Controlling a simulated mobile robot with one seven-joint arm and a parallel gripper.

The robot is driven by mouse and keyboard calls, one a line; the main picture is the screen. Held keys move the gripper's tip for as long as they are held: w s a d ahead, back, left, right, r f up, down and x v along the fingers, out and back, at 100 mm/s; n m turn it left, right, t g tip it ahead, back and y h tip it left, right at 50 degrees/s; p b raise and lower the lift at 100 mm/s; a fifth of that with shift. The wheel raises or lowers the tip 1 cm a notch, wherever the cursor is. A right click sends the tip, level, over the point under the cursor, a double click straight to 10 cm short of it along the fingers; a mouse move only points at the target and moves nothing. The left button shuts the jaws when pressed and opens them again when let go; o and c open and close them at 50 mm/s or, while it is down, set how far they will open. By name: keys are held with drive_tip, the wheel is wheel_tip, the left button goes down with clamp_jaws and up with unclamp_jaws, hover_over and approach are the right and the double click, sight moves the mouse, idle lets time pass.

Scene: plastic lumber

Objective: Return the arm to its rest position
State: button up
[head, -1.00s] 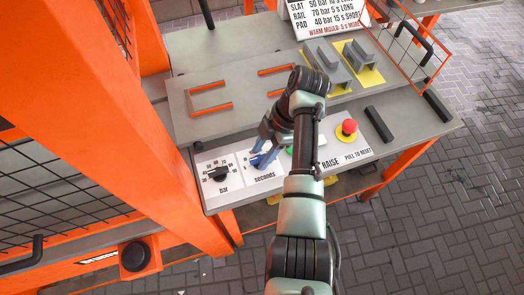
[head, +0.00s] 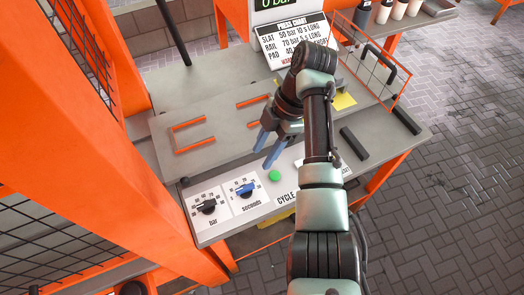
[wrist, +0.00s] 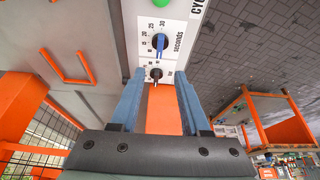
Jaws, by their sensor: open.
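My gripper (head: 267,147) is open and empty, with two blue fingers, held above the front control panel of the grey bench (head: 160,150). In the wrist view its fingers (wrist: 160,95) stand apart with nothing between them. The blue seconds knob (head: 245,190) and the black bar knob (head: 207,207) sit on the panel to the lower left of the fingers, apart from them. The seconds knob also shows in the wrist view (wrist: 160,42). The green button (head: 274,176) is just below the fingertips in the head view. My arm hides the red button and part of the panel.
A press chart (head: 292,40) stands at the back of the bench. Orange brackets (head: 190,135) lie on the bench top. A wire guard (head: 375,62) and black handles stand at the right. An orange frame (head: 110,150) rises at the left. Paved floor (head: 450,200) is clear on the right.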

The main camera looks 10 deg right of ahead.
idle(0.4)
drive_tip(key=w+a+r+m+t+h, duration=0.1)
drive_tip(key=w+a+r+m+t, duration=0.25)
drive_tip(key=w+r+t, duration=0.4)
drive_tip(key=w+a+r+m+t, duration=0.1)
drive_tip(key=w+r+m+t, duration=0.25)
drive_tip(key=r, duration=0.55)
drive_tip(key=w+a+r+m+t, duration=0.1)
drive_tip(key=w+r+m+t, duration=0.2)
drive_tip(key=r, duration=0.6)
drive_tip(key=s+r+m+t+h, duration=0.1)
drive_tip(key=s+r+m+t, duration=0.4)
drive_tip(key=r, duration=0.7)
drive_tip(key=s+r+m+t+h, duration=0.2)
drive_tip(key=s+r+m+t, duration=0.4)
drive_tip(key=s+r, duration=1.2)
drive_tip(key=s+t, duration=0.1)
drive_tip(key=t, duration=0.2)
drive_tip(key=shift+r+m+t, duration=0.15)
drive_tip(key=shift+m+t, duration=0.25)
